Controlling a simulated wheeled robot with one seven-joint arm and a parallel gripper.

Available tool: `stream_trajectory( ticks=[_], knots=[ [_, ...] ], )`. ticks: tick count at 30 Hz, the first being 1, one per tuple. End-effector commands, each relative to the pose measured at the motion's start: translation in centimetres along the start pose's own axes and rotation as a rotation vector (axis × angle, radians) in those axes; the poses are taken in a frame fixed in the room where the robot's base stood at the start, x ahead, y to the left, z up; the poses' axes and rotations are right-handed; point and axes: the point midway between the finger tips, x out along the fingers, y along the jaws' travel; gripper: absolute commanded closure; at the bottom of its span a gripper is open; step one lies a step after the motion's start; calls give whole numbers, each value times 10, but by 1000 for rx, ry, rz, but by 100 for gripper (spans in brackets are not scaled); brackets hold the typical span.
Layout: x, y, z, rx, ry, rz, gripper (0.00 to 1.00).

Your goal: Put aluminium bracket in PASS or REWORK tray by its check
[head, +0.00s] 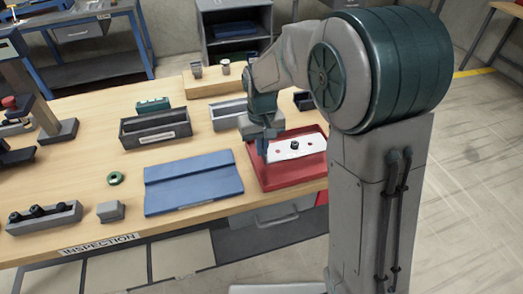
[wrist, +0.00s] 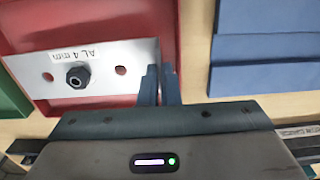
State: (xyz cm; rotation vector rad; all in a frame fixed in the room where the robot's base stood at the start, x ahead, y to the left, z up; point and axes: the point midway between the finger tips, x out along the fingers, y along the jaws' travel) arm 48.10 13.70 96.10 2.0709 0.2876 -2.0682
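The aluminium bracket (wrist: 105,72) is a pale metal plate with a dark bolt (wrist: 78,76), two red-looking holes and an "AL 4 mm" label. It also shows in the head view (head: 312,146). It is over the red tray (head: 263,175); I cannot tell whether it rests there or hangs just above. My gripper (wrist: 161,85) has its fingers close together at the bracket's right end in the wrist view, with the thin end between them. A green edge, perhaps another tray (wrist: 12,105), shows beside the red tray in the wrist view. No PASS or REWORK label is readable.
A blue stepped board (head: 195,180) lies left of the red tray. Dark grey bin (head: 155,130), green ring (head: 115,178), small grey block (head: 111,211) and a block with black knobs (head: 45,217) stand further left. My arm hides the table's right end.

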Motion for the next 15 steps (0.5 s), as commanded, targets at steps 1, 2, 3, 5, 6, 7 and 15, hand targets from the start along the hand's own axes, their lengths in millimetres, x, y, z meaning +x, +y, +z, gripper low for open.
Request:
stream_trajectory(
  ticks=[1, 2, 3, 5, 6, 7, 15],
  knots=[
    [8, 0, 1, 0, -3, 0, 100],
    [12, 0, 0, 0, -3, 0, 100],
    [16, 0, 1, 0, -3, 0, 100],
    [20, 0, 0, 0, 0, 0, 100],
    [22, 0, 0, 0, 1, 0, 100],
    [22, 0, 0, 0, 1, 0, 100],
    [24, 0, 0, 0, 1, 0, 100]
  ],
)
